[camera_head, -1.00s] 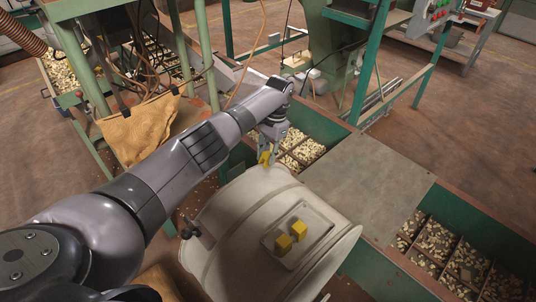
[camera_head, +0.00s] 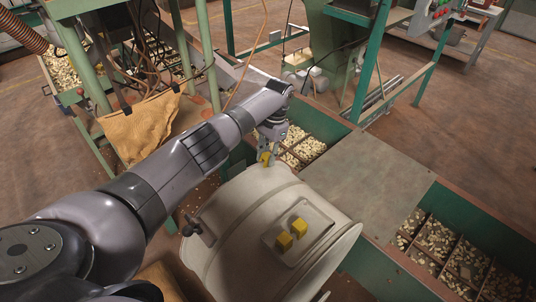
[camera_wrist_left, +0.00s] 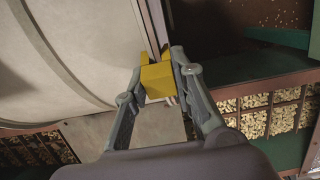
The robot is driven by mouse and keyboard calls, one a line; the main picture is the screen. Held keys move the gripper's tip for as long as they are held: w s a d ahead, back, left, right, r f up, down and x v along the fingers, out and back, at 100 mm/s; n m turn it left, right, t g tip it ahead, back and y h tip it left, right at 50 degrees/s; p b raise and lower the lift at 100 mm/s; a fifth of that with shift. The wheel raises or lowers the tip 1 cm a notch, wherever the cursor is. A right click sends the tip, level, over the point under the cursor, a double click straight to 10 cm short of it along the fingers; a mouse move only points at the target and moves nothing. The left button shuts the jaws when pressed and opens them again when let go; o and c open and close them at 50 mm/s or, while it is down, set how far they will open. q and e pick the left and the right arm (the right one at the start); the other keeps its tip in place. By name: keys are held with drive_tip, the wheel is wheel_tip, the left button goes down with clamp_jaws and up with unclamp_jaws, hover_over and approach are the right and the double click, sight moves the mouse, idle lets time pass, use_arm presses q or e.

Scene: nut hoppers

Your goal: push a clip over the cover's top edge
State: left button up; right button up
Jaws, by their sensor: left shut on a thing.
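My left gripper (camera_head: 267,160) is shut on a yellow clip (camera_wrist_left: 157,78), at the far rim of a large beige drum-like body, which I take for the cover (camera_head: 240,205). In the left wrist view, the clip sits between both fingertips, in line with a thin upright edge of the beige body. I cannot tell whether it is seated over that edge or only touching it. Two more yellow clips (camera_head: 284,242) (camera_head: 299,227) rest on a shallow tray (camera_head: 316,243) on top of the beige body. My right gripper is not in view.
Green hoppers with nuts (camera_head: 303,146) lie behind the gripper, and more nut compartments (camera_head: 437,240) at the right. A flat grey plate (camera_head: 375,180) lies between them. A brown sack (camera_head: 140,125) hangs at the left. A dark knob (camera_head: 196,226) sticks out from the beige body's left side.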

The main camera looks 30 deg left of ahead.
use_arm(q)
drive_tip(key=shift+s+f, duration=0.15)
drive_tip(key=shift+f, duration=0.15)
idle(0.5)
drive_tip(key=o, duration=1)
